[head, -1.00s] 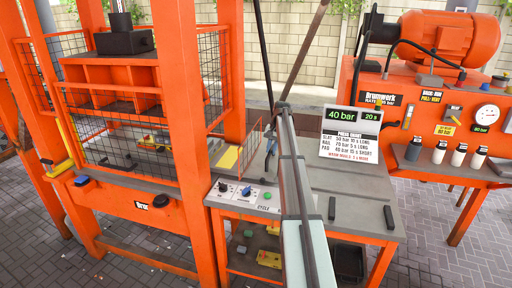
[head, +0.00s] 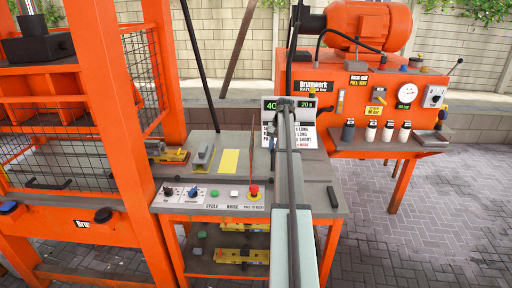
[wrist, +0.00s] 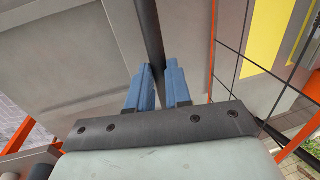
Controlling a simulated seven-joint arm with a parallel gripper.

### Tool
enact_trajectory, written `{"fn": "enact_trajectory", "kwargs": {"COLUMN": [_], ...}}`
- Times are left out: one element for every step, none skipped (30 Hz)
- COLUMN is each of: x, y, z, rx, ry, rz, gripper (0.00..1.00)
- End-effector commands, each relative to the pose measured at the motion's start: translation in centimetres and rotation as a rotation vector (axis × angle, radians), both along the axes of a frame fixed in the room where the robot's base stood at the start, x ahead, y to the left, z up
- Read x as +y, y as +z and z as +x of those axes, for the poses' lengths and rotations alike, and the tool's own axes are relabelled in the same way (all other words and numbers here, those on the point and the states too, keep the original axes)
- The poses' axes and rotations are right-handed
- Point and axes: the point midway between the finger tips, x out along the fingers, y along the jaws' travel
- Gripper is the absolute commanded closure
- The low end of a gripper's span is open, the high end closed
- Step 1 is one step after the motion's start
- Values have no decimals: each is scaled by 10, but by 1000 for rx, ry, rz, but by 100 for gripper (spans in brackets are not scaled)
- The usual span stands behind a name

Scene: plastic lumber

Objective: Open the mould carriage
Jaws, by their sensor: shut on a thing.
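The small yellow and grey pieces on the bench top, a yellow one (head: 170,156) and a grey block (head: 203,155), sit beside the orange press frame (head: 112,100). I cannot tell which part is the mould carriage. My gripper shows in the wrist view (wrist: 158,82), its blue fingers shut on a dark rod (wrist: 151,35) that runs away between the fingertips. What the rod joins is out of sight. In the head view my arm reaches over the bench and hides the fingers.
A thin wire-mesh guard (wrist: 262,68) stands close right of my gripper, before a yellow patch (head: 230,161). The bench (head: 322,190) carries a control panel with a red button (head: 254,191). A display sign (head: 307,138) stands behind. An orange pump unit (head: 350,85) is at right, with open paving before it.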

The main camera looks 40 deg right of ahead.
Motion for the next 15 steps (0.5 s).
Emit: {"fn": "enact_trajectory", "kwargs": {"x": [-12,-18,-27,-33,-38,-46,-53,-58,-66,-72,-78,-86,-92,-98,-106], "y": [0,0,0,0,0,0,0,0,0,0,0,0,0,0,0], "z": [-13,-19,-27,-33,-38,-46,-52,-58,-66,-72,-78,-86,-92,-97,-105], "rx": [3,3,3,3,3,3,3,3,3,3,3,3,3,3,3], "ry": [-4,-5,-5,-4,-4,-5,-4,-4,-5,-4,-4,-5,-5,-4,-5], "rz": [0,0,0,0,0,0,0,0,0,0,0,1,1,1,1], "gripper": [100,100,100,100,100,100,100,100,100,100,100,100,100,100,100]}}
